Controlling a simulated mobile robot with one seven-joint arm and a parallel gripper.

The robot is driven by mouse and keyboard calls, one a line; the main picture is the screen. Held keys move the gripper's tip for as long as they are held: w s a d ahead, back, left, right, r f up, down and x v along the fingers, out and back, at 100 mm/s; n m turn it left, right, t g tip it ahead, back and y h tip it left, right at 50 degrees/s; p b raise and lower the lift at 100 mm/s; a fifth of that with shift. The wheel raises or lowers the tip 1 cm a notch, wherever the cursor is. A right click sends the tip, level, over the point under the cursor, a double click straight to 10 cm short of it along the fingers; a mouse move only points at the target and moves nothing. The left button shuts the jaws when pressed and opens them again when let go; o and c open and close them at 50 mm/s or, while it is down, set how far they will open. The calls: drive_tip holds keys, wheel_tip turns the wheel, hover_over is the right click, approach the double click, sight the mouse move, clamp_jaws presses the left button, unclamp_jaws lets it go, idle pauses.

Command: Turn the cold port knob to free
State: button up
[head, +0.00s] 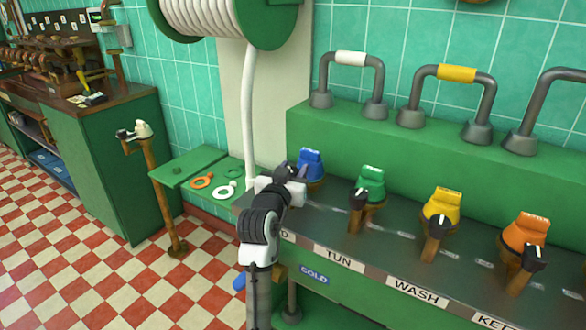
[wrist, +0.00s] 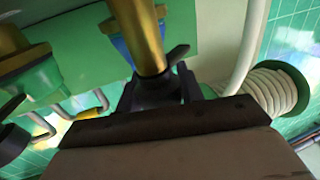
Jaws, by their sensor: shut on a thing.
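The cold port is the blue-collared fitting (head: 311,160) at the left end of the grey counter, with a brass pipe (wrist: 138,35) showing in the wrist view. My gripper (head: 288,174) reaches it from the front left. In the wrist view my gripper's dark fingers (wrist: 160,90) stand on either side of the dark cold port knob (wrist: 176,56) and are shut on it. The knob is mostly hidden by the gripper in the head view, so I cannot tell its setting. The plate label before it is mostly covered, with only a "D" showing.
Green (head: 371,180), yellow (head: 441,207) and orange (head: 525,235) ports with black knobs stand to the right, over "TUN" and "WASH" labels and a partly cut one. A white hose (head: 248,110) hangs behind my gripper. A green shelf (head: 188,165) with rings lies left.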

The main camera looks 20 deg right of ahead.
drive_tip(key=o, duration=1)
drive_tip(key=b+v, duration=0.1)
drive_tip(key=v, duration=1.3)
drive_tip(key=shift+b, duration=0.3)
drive_tip(key=shift+w, duration=0.15)
